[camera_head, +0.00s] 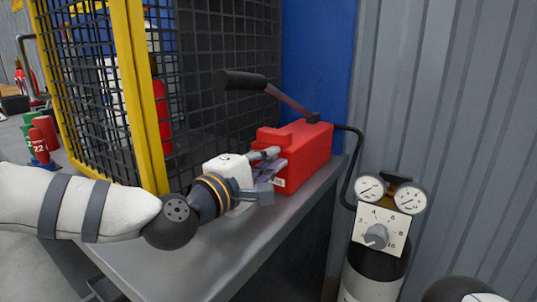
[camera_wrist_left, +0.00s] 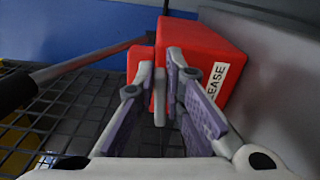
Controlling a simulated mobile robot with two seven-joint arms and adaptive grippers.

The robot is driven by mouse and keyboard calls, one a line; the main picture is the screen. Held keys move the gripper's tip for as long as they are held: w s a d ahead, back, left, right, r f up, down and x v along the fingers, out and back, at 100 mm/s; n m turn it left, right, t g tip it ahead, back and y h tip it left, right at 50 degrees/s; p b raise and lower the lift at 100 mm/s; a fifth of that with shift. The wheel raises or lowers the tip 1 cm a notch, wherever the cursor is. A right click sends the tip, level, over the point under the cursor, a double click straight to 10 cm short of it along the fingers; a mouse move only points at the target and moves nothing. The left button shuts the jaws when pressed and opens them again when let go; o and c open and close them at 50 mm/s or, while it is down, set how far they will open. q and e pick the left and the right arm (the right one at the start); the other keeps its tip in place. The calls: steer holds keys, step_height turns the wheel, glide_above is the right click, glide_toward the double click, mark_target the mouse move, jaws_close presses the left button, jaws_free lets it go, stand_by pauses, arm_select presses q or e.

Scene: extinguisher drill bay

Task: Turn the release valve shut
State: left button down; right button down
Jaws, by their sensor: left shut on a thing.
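The red pump box (camera_head: 304,150) stands on the grey bench, with a long black-gripped lever (camera_head: 243,80) raised above it. A white label, partly readable as "EASE", is on its side in the left wrist view (camera_wrist_left: 217,80). My left gripper (camera_head: 270,160) is at the near end of the box, beside the label. Its fingers are closed together in the left wrist view (camera_wrist_left: 172,68), shut on the release valve. The valve is mostly hidden between the fingers, so its turn angle cannot be told. My right gripper is not in view.
A yellow-framed mesh cage (camera_head: 148,100) stands behind my left arm. A black hose runs from the box towards a cylinder with two gauges (camera_head: 369,188) and a dial (camera_head: 376,236) at right. The grey bench top (camera_head: 215,262) is clear in front.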

arm_select(q)
steer(key=shift+f+m, duration=0.15)
steer(key=shift+m, duration=0.55)
steer(key=c, duration=1.7)
jaws_free()
steer(key=v, duration=1.2)
steer(key=shift+f, duration=0.1)
